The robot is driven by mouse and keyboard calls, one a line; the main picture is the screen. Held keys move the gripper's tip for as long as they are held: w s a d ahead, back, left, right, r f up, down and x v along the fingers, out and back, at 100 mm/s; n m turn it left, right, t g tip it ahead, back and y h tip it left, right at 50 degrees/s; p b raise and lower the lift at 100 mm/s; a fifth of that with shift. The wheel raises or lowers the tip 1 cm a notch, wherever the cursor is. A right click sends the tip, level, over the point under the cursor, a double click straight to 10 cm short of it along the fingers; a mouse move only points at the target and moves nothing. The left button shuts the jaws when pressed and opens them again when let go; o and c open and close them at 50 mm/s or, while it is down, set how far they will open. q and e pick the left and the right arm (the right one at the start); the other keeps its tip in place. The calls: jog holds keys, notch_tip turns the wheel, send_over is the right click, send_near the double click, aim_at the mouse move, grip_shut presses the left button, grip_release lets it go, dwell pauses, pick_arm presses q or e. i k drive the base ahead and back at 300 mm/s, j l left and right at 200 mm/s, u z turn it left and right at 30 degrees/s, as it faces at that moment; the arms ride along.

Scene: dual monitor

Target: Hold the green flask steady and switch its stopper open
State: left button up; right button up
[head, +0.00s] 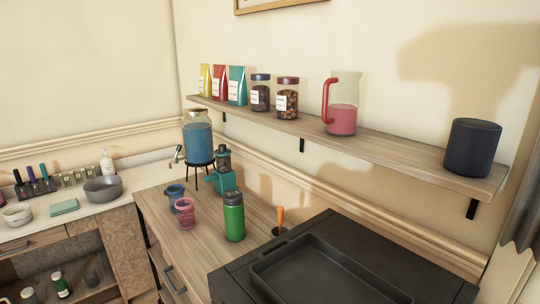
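The green flask (234,220) stands upright on the wooden counter, left of the black stove top. Its dark grey stopper (232,197) sits on top of it. Whether the stopper is open or shut is too small to tell. Neither of my grippers is in the head view, and nothing touches the flask.
A pink cup (185,212) and a blue cup (175,194) stand left of the flask. A teal grinder (223,179) and a drink dispenser (198,140) are behind. An orange-handled tool (280,220) and a black tray (320,272) are to the right. A shelf (390,152) runs above.

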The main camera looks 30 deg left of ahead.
aim_at(235, 194)
jog(key=j+z, duration=0.2)
jog(key=j, duration=0.35)
jog(key=j+z, duration=0.25)
jog(key=j, duration=0.3)
jog(key=j+z, duration=0.2)
jog(key=j, duration=0.35)
jog(key=j+z, duration=0.2)
jog(key=j, duration=0.35)
jog(key=k+j+z, duration=0.2)
jog(key=j, duration=0.3)
